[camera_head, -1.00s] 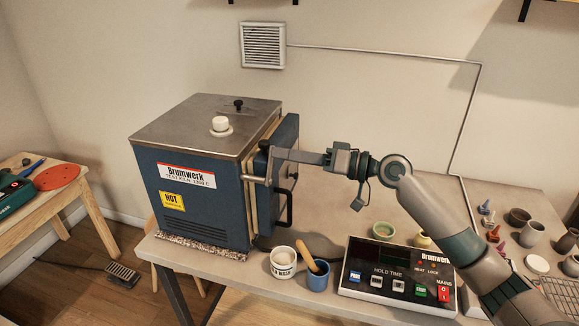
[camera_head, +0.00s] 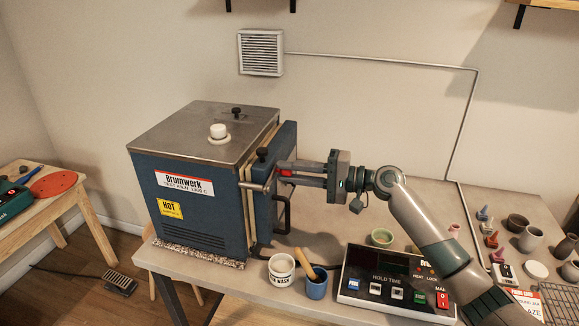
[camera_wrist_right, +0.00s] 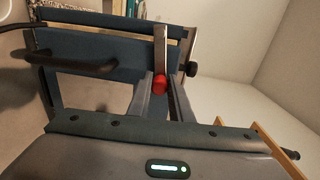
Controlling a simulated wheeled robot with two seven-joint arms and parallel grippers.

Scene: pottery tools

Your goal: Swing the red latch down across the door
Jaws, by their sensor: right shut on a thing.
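The blue kiln (camera_head: 200,200) stands on the table with its door (camera_head: 285,150) on its right side. A dark door handle (camera_head: 285,213) sticks out below my fingers. It also shows in the wrist view (camera_wrist_right: 75,65). The red latch (camera_head: 286,172) shows its red end between the fingers of my right gripper (camera_head: 281,171). In the right wrist view, the red end (camera_wrist_right: 159,85) sits between the two fingers (camera_wrist_right: 162,86), with a pale metal bar beyond it. My right gripper is shut on the latch. My left gripper is not in view.
A white cup (camera_head: 281,269) and a blue cup with a wooden tool (camera_head: 316,284) stand before the kiln. A control box (camera_head: 395,280) sits at the front right. Small pots and coloured bottles crowd the table's right end. A dark knob (camera_head: 262,154) projects near the fingers.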

